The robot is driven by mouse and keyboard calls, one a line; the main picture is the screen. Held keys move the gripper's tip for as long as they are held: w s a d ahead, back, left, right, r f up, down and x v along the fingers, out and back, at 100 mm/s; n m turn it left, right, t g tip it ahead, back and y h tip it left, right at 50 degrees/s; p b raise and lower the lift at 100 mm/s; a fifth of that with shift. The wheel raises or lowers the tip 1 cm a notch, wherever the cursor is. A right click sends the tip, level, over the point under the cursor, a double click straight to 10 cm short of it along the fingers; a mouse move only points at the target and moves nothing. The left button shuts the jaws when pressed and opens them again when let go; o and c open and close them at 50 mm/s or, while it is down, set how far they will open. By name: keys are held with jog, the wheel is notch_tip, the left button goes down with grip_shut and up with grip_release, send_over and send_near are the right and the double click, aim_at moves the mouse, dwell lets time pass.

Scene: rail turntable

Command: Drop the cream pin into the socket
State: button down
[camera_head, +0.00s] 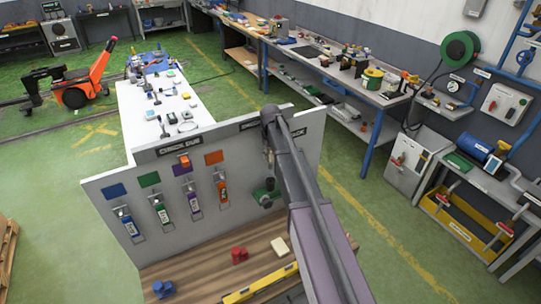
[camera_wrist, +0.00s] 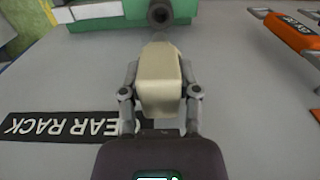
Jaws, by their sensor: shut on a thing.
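My gripper (camera_wrist: 160,92) is shut on the cream pin (camera_wrist: 160,75), with one finger on each side of it. The pin looks like a blunt, rounded block from here. Beyond its far end, in the wrist view, is a green fixture (camera_wrist: 100,16) with a dark round opening, apparently the socket (camera_wrist: 160,14). The pin is apart from that opening. The green fixture also shows in the head view (camera_head: 266,191), low on the grey panel. There my arm largely hides the gripper, and I cannot make out the held pin.
Coloured tags hang on the upright panel (camera_head: 130,195), including an orange one (camera_wrist: 292,30) at upper right in the wrist view. On the wooden ledge (camera_head: 200,267) lie blue (camera_head: 164,289) and red (camera_head: 239,256) pieces, a cream block (camera_head: 281,247) and a yellow level (camera_head: 260,285).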

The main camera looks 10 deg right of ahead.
aim_at(271, 165)
jog(key=shift+f+b, duration=2.65)
jog(key=shift+f, duration=0.15)
jog(key=shift+f+b, duration=2.85)
dwell(0.6)
jog(key=shift+c, duration=1.3)
grip_release()
jog(key=shift+r, duration=0.15)
notch_tip(271, 165, up, 11)
jog(key=p, duration=1.1)
jog(key=shift+r, duration=0.1)
